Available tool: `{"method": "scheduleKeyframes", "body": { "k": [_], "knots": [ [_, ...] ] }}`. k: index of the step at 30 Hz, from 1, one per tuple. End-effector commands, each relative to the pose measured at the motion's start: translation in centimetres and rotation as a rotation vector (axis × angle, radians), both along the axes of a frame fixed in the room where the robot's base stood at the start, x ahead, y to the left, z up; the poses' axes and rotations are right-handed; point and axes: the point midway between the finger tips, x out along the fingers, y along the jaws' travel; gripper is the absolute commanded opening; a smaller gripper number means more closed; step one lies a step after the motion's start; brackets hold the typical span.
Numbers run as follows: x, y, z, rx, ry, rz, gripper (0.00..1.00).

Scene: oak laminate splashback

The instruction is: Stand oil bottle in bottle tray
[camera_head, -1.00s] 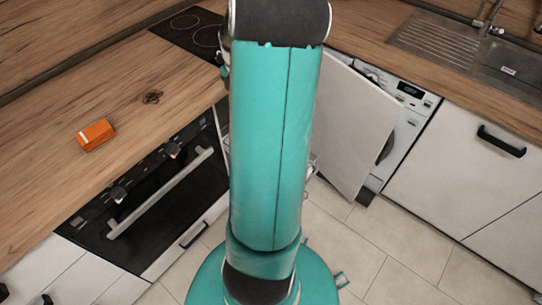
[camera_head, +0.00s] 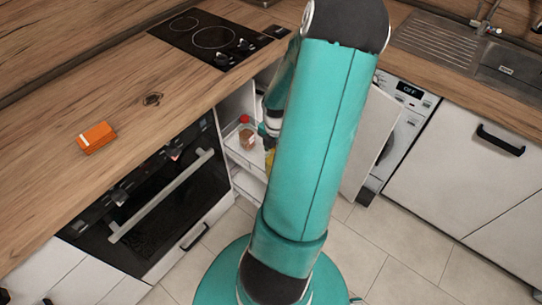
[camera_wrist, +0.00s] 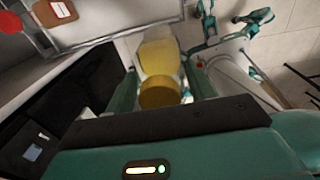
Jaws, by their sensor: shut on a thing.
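The oil bottle (camera_wrist: 160,55), yellow with a darker yellow cap, sits between the fingers of my gripper (camera_wrist: 163,88) in the wrist view. My gripper is shut on it near the cap end. In the head view only a small yellow part of the bottle (camera_head: 269,161) shows beside my arm. The bottle tray (camera_head: 243,156) is a white pull-out shelf in the open cabinet right of the oven. The bottle is close to the tray; I cannot tell whether it touches it. My arm hides part of the tray.
A red-capped jar (camera_head: 247,138) stands in the tray. The oven (camera_head: 150,200) is left of the cabinet, and the hob (camera_head: 212,38) is on the counter above. An orange box (camera_head: 96,137) lies on the counter. An open white door (camera_head: 372,140) is right of my arm.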

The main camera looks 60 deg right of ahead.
Motion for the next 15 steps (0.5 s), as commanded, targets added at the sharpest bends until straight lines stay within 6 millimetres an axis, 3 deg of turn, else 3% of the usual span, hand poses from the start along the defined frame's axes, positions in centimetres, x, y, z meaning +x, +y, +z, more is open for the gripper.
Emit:
{"method": "scheduleKeyframes", "body": {
  "k": [5,15],
  "knots": [
    [1.0,-1.3,-1.0,0.001,-0.002,0.007,0.0],
    [4.1,-7.8,-4.2,0.0,-0.003,0.008,0.0]
  ]
}}
